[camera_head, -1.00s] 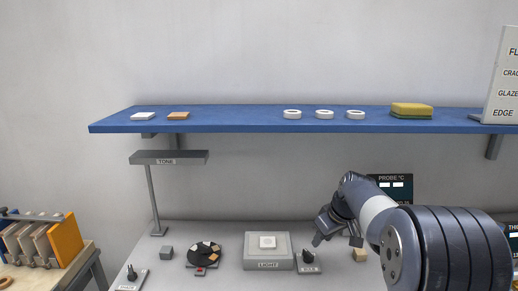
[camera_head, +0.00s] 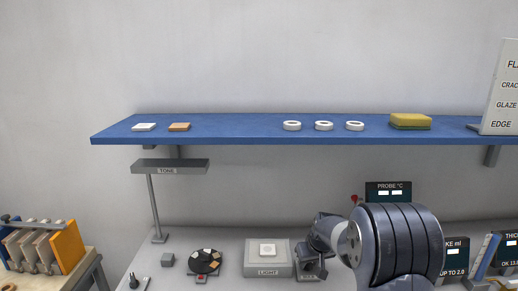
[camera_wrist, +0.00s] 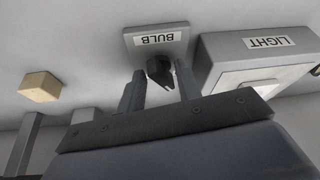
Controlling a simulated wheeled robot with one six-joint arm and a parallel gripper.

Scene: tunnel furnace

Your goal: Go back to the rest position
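My gripper (camera_wrist: 160,92) shows in the wrist view with its two fingers apart and nothing between them. Beyond the gap is the dark knob (camera_wrist: 160,68) on a grey base labelled BULB (camera_wrist: 158,40); I cannot tell whether the fingers touch it. In the head view my arm reaches down over the bench, and its wrist hides most of the BULB base. The LIGHT box (camera_head: 268,270) stands just left of my gripper, with a pale square tile (camera_head: 267,250) on top.
A blue shelf (camera_head: 300,138) with white rings, small tiles and a sponge (camera_head: 410,121) spans above the bench. A TONE lamp (camera_head: 170,167) stands left. Display boxes, including PROBE (camera_head: 388,190), stand behind and right of my arm. A beige block (camera_wrist: 39,87) lies near the gripper.

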